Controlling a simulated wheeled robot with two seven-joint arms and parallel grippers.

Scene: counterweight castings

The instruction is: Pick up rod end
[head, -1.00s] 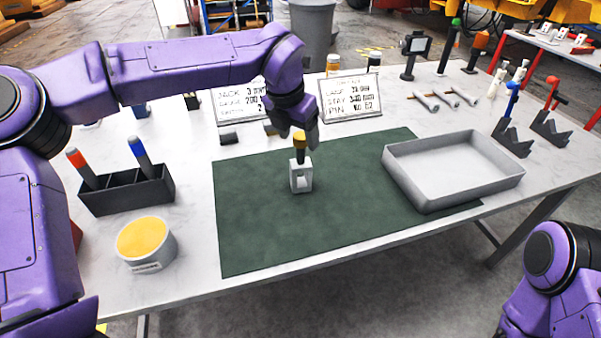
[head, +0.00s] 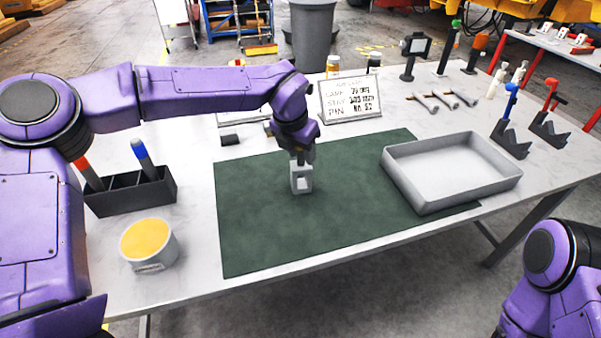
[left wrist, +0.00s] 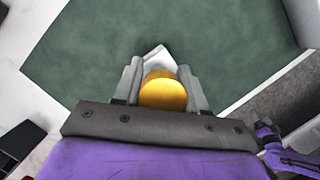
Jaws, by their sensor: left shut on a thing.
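The rod end (head: 301,187) stands upright on the green mat (head: 350,215), its pale forked lower part showing in the head view. My left gripper (head: 301,158) reaches down over it from above and hides its upper part. In the left wrist view, the rod end's round yellow top (left wrist: 163,94) sits between the two grey fingers of the left gripper (left wrist: 160,82), which are shut on it. Part of its pale body shows just beyond the top.
An empty grey tray (head: 400,190) stands on the mat's right end. At left are a dark rack (head: 135,198) with red and blue handled tools and a yellow-topped tub (head: 142,265). A sign (head: 350,98) stands behind the mat. V-shaped stands (head: 510,140) are at right.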

